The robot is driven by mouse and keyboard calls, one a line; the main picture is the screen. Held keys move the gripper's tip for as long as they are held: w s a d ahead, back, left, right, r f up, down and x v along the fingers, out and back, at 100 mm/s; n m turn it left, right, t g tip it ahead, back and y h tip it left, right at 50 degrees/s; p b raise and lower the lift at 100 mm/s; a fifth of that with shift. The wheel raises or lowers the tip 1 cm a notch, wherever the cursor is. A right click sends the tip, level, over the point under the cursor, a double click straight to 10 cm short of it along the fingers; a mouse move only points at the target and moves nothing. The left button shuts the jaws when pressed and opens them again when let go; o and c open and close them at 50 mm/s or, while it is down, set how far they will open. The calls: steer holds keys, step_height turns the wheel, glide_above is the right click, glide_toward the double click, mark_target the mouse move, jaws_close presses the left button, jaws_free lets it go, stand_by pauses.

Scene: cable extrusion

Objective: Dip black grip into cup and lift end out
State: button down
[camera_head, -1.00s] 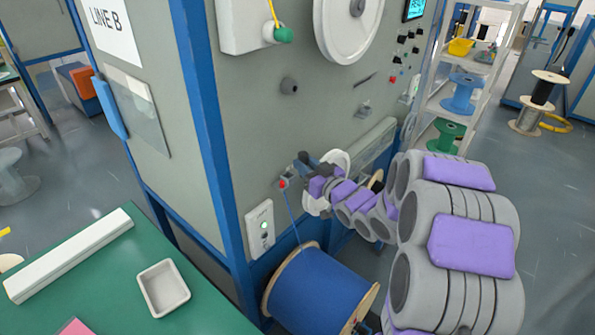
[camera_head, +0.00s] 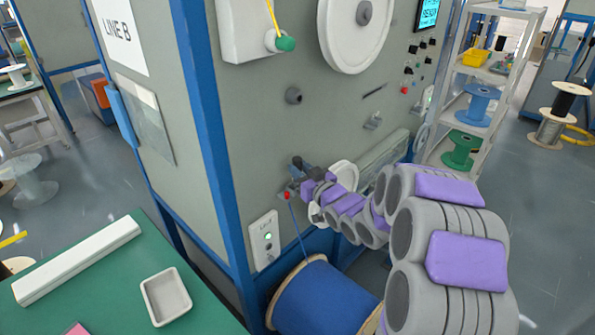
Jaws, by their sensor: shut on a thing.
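My gripper (camera_head: 305,186) is at the machine's front face, beside a red-tipped fitting (camera_head: 287,195) with a blue cable (camera_head: 298,228) running down from it. It is shut on a small dark piece (camera_head: 297,162), seemingly the black grip; the fingers are small and partly hidden by my wrist. No cup is clearly identifiable. A white round part (camera_head: 344,175) shows just behind my wrist, partly covered, and I cannot tell whether it is a cup or a wheel.
A large blue cable spool (camera_head: 322,300) stands below my arm. A green table (camera_head: 110,275) at lower left carries a white rectangular tray (camera_head: 166,296) and a long white bar (camera_head: 78,260). A shelf rack (camera_head: 490,70) with spools stands at right, with open floor beyond.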

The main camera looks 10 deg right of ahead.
steer(key=shift+a+p, duration=0.35)
steer(key=shift+a, duration=0.8)
steer(key=shift+d+f+b, duration=0.25)
steer(key=shift+f+b, duration=0.05)
steer(key=shift+f, duration=0.7)
steer(key=c, duration=1.9)
jaws_free()
steer(key=shift+s+f, duration=0.15)
steer(key=shift+f, duration=0.15)
steer(key=shift+w+d+f, duration=0.2)
steer(key=shift+d+f, duration=0.25)
jaws_close()
steer(key=shift+s+r, duration=0.1)
steer(key=shift+a, duration=0.25)
steer(key=shift+d+f, duration=0.1)
steer(key=shift+f, duration=0.15)
steer(key=shift+r, duration=0.1)
